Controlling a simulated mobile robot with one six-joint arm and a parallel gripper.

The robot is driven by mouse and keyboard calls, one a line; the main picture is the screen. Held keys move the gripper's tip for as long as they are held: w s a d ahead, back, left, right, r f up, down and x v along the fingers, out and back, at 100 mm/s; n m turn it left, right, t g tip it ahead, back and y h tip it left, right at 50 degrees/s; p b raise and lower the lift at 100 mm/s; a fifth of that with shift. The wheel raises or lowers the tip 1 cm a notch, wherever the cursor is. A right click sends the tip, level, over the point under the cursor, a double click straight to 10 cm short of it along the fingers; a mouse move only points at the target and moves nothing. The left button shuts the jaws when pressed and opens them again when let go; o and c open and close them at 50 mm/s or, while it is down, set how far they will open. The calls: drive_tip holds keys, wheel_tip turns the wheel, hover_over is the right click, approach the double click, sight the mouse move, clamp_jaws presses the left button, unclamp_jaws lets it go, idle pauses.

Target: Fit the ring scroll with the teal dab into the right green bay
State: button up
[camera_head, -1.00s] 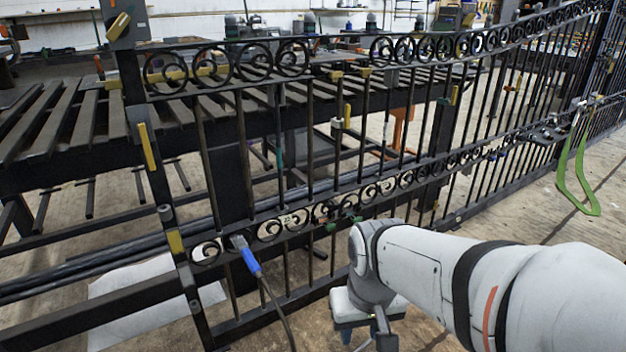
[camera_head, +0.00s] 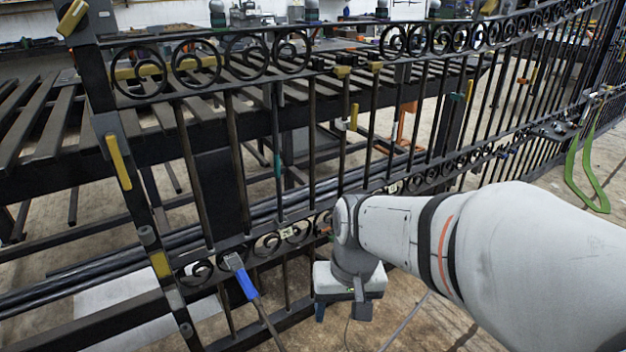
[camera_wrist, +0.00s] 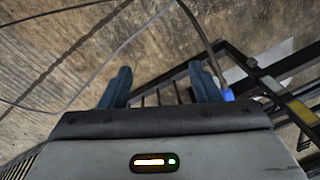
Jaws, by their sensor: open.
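My gripper (camera_head: 342,312) hangs low in front of the gate in the head view, pointing down. The black gate (camera_head: 228,155) carries rows of ring scrolls; a top row has large rings (camera_head: 196,64) at the left. A teal mark (camera_head: 277,165) shows on one vertical bar. I cannot make out a ring scroll with a teal dab. No green bay is clear; my arm hides part of the lower scroll row.
A blue-handled tool (camera_head: 246,284) with a cable rests at the lower rail, left of my gripper; its blue part shows in the wrist view (camera_wrist: 227,95). A slatted bench (camera_head: 45,140) stands behind the gate. A green loop (camera_head: 580,180) hangs at the right. Floor before the gate is partly clear.

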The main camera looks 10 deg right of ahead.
drive_tip(key=w+d+f+m+t+y, duration=0.1)
drive_tip(key=w+f+m+y, duration=0.1)
drive_tip(key=w+m+y, duration=0.45)
drive_tip(key=w+f+m+t+y, duration=0.1)
drive_tip(key=w+f+m, duration=0.2)
drive_tip(key=w, duration=0.7)
drive_tip(key=w+d+f+m+t+y, duration=0.1)
drive_tip(key=w+f+m+y, duration=0.15)
drive_tip(key=w+m, duration=0.4)
drive_tip(key=w+d+f+m+t+h, duration=0.1)
drive_tip(key=w+d+f+m+t, duration=0.4)
drive_tip(key=d, duration=0.3)
drive_tip(key=w+d+f+m+t+h+p, duration=0.1)
drive_tip(key=w+d+f+m+t+h, duration=0.1)
drive_tip(key=w+d+f+m+t, duration=0.45)
drive_tip(key=w+d+f+m+t+h, duration=0.1)
drive_tip(key=w+d+f+m+t, duration=0.15)
drive_tip(key=d+f, duration=0.55)
drive_tip(key=w+a+r+b, duration=0.1)
drive_tip(key=w+r+b, duration=0.1)
drive_tip(key=w, duration=0.5)
drive_tip(key=shift+r+m+g+h, duration=0.2)
drive_tip(key=shift+m+g+h, duration=0.1)
drive_tip(key=shift+m, duration=0.1)
drive_tip(key=shift+c, duration=0.2)
clamp_jaws()
